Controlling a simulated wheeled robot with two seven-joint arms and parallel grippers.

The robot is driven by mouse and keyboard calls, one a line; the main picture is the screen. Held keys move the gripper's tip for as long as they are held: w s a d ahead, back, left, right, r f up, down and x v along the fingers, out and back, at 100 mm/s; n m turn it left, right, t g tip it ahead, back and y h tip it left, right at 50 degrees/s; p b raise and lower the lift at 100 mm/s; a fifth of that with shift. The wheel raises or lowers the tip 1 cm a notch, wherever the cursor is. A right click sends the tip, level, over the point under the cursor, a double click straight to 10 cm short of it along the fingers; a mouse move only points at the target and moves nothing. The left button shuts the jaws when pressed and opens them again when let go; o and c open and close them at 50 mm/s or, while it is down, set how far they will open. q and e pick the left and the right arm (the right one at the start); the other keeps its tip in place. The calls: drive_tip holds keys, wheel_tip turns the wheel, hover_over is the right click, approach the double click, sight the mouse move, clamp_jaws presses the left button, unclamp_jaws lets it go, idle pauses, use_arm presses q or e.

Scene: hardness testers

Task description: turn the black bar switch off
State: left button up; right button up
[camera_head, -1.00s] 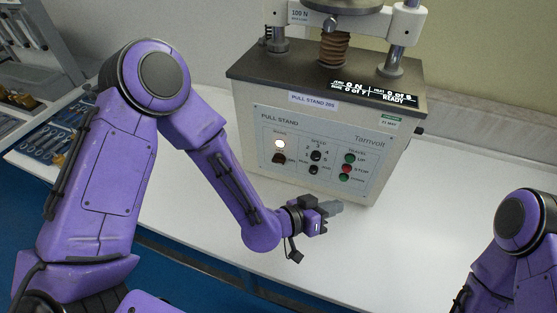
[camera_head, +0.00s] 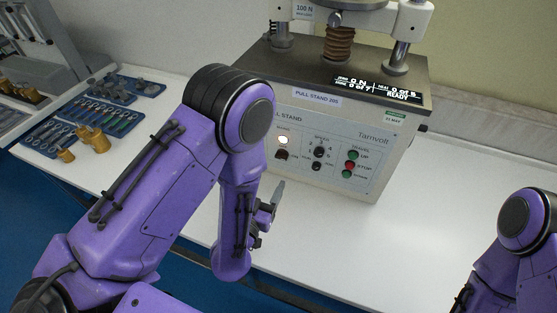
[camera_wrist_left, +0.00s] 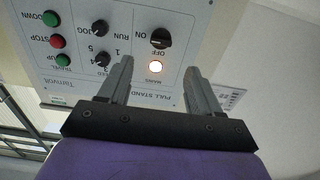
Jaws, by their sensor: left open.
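The black bar switch (camera_head: 282,155) is at the left of the pull stand's front panel (camera_head: 333,172), below a lit mains lamp (camera_head: 284,140). The left wrist view shows the panel upside down, with the bar switch (camera_wrist_left: 154,37) beside ON and OFF marks and the glowing lamp (camera_wrist_left: 155,67) nearer the fingers. Which mark the bar points to is unclear. My left gripper (camera_head: 272,204) is in front of the panel's lower left. Its fingers (camera_wrist_left: 158,72) are open and empty, apart from the switch. My right gripper is out of view.
Two small dials (camera_wrist_left: 101,42) and green and red buttons (camera_wrist_left: 57,41) share the panel. Blue tool trays (camera_head: 80,122) and brass weights (camera_head: 92,139) lie at the left. The white table (camera_head: 430,215) is clear at the right.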

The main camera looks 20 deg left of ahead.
sight(280, 158)
use_arm(q)
drive_tip(key=w+p, duration=0.1)
drive_tip(key=w, duration=0.2)
drive_tip(key=w+p, duration=0.1)
drive_tip(key=w, duration=0.3)
drive_tip(key=shift+w+a+r, duration=0.15)
drive_tip(key=shift+w+p, duration=0.3)
drive_tip(key=shift+w, duration=0.35)
drive_tip(key=c, duration=1)
